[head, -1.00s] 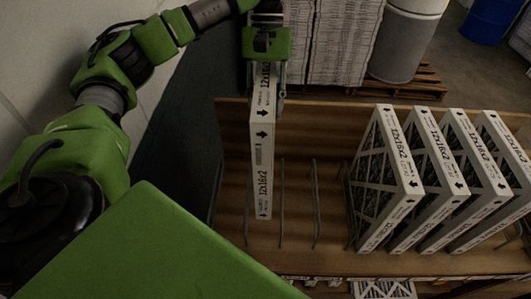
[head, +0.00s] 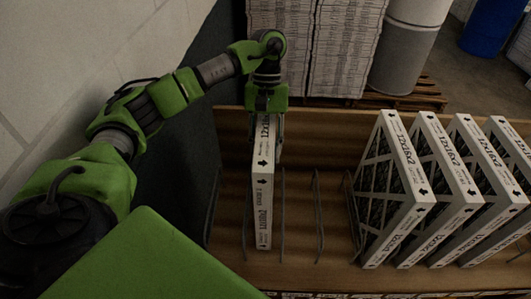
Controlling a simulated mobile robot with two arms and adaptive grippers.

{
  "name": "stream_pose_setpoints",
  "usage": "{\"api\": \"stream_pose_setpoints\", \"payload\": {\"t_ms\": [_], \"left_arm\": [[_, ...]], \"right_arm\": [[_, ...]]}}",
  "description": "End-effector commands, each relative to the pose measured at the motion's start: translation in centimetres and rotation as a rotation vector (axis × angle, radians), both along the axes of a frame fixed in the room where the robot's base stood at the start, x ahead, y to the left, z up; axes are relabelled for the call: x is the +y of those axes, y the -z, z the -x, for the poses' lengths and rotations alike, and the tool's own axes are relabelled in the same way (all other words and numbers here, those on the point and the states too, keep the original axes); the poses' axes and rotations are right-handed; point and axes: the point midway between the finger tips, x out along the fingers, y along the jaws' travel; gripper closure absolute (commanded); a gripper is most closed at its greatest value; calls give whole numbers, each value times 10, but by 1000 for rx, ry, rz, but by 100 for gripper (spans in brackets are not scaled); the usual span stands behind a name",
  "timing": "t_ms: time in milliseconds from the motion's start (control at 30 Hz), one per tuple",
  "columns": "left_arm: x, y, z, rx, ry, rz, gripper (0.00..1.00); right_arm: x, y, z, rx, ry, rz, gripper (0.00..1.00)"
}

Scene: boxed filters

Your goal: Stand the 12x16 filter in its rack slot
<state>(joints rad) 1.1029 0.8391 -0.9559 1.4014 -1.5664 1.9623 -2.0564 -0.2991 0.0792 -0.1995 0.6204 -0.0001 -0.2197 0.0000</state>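A white-framed filter marked 12x16x2 (head: 262,200) stands upright at the left end of the wooden shelf, among the thin metal rack wires (head: 283,215). A wire shows on each side of it; I cannot tell whether its lower edge touches the shelf. My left gripper (head: 266,112) is at the filter's far upper end, with its fingers around the frame, shut on it. More filters (head: 405,185) with the same marking stand in a row on the right of the rack. My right gripper is not in view.
The wooden shelf (head: 325,125) has a raised back board. Empty wire slots lie between the held filter and the filter row. Behind are stacked white boxes (head: 345,45), a grey drum (head: 405,50) on a pallet and a blue barrel (head: 490,25).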

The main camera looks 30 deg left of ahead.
Motion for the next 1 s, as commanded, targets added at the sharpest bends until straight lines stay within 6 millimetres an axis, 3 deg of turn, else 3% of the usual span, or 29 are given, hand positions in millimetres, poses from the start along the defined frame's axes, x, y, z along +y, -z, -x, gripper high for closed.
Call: {"api": "stream_pose_setpoints", "payload": {"t_ms": [167, 533, 567, 600, 1000], "left_arm": [[0, 15, 0, 0, -1, 0, 100], [0, 20, 0, -1, 0, 0, 100], [0, 19, 0, -1, -1, -1, 62], [0, 19, 0, -1, -1, -1, 53], [1, 16, 0, -1, -1, -1, 53]], "right_arm": [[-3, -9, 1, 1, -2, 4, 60], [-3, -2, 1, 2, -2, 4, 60], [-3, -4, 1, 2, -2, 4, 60], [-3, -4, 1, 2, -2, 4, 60], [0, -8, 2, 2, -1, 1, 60]]}}
